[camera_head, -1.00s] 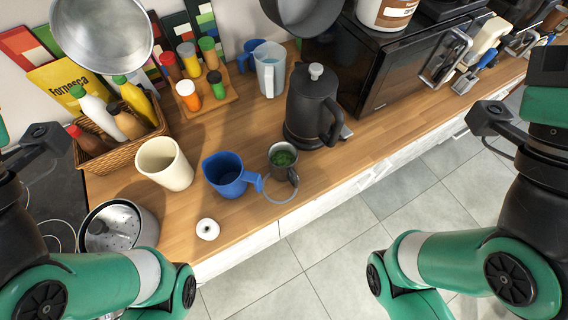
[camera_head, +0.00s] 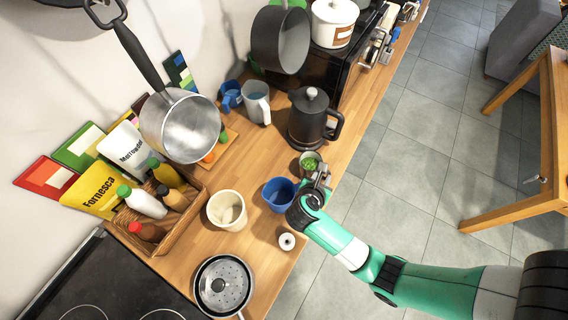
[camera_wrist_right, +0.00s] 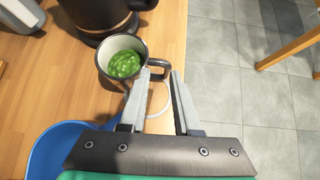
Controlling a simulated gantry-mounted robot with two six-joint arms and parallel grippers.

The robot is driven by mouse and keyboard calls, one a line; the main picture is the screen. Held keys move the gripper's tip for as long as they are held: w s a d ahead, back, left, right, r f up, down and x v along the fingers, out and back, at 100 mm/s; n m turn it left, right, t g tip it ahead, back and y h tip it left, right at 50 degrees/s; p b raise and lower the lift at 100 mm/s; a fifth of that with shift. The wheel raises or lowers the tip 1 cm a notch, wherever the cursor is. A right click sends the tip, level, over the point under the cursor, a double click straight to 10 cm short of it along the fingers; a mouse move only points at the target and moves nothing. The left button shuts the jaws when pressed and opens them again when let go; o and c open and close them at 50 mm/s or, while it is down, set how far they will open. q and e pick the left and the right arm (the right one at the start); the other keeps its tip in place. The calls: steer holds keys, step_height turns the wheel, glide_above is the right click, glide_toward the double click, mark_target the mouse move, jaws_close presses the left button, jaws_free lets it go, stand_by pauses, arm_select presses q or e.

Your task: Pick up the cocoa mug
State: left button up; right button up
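The mug the task likely means is a small dark grey mug (camera_head: 309,160) with green contents, upright near the counter's front edge below the black kettle. In the right wrist view the mug (camera_wrist_right: 123,62) has its handle pointing right, toward my fingertips. My right gripper (camera_head: 320,178) is at the mug's handle side. In the right wrist view my right gripper (camera_wrist_right: 160,74) is open, its two fingers apart with the handle showing by the gap between them. I cannot tell whether they touch it. My left gripper is not in view.
A blue mug (camera_head: 279,195) stands close to my right gripper. A cream cup (camera_head: 227,210), a white ring-shaped item (camera_head: 286,242) and a black kettle (camera_head: 312,118) are nearby on the wooden counter. A pan (camera_head: 180,126) hangs above the basket. Floor lies beyond the counter's front edge.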

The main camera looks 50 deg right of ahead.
mark_target(330, 173)
steer(key=shift+g, duration=0.3)
steer(key=d+f, duration=0.2)
steer(key=f, duration=0.1)
steer(key=d+f, duration=0.1)
steer(key=f, duration=0.1)
steer(key=shift+s+d+f+b, duration=0.2)
steer(key=shift+s+d+b, duration=0.05)
steer(key=shift+b, duration=0.15)
steer(key=b+x, duration=0.1)
steer(key=x, duration=0.4)
steer(key=shift+d+f, duration=0.2)
steer(key=shift+f, duration=0.15)
steer(key=shift+c, duration=0.2)
jaws_close()
steer(key=shift+w+r, duration=0.1)
